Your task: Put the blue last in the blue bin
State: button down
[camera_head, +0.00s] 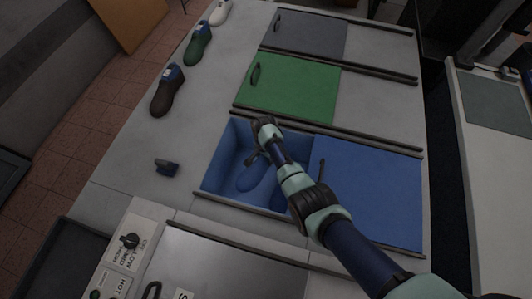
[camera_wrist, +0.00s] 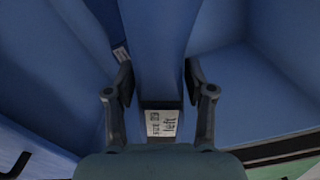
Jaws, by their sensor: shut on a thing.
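The blue bin (camera_head: 216,164) is open on its left part, with its blue lid (camera_head: 372,190) slid to the right. My gripper (camera_head: 255,159) is over the open part. In the wrist view my gripper (camera_wrist: 159,95) is shut on a blue last (camera_wrist: 157,45) with a white label on its end. The held last also shows in the head view (camera_head: 251,177), within the bin's outline; whether it touches the floor I cannot tell. Another blue shape (camera_head: 281,199), perhaps a second last, is partly hidden behind my arm. A second label edge shows left of the held last in the wrist view.
A green-lidded bin (camera_head: 295,88) and a grey-lidded bin (camera_head: 305,36) lie behind. A brown last (camera_head: 166,95), a green last (camera_head: 198,46) and a white last (camera_head: 220,12) stand along the left edge. A small dark object (camera_head: 167,167) lies left of the blue bin.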

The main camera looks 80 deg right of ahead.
jog(key=b, duration=2)
send_over(265, 178)
notch_tip(265, 178, down, 20)
jog(key=shift+a+f, duration=0.1)
jog(key=shift+f, duration=0.05)
jog(key=shift+r+p, duration=0.2)
jog(key=shift+p, duration=0.25)
jog(key=shift+f, duration=0.1)
jog(key=shift+c, duration=2)
grip_release()
notch_tip(265, 178, up, 12)
jog(key=p, duration=1.1)
jog(key=shift+p, duration=0.35)
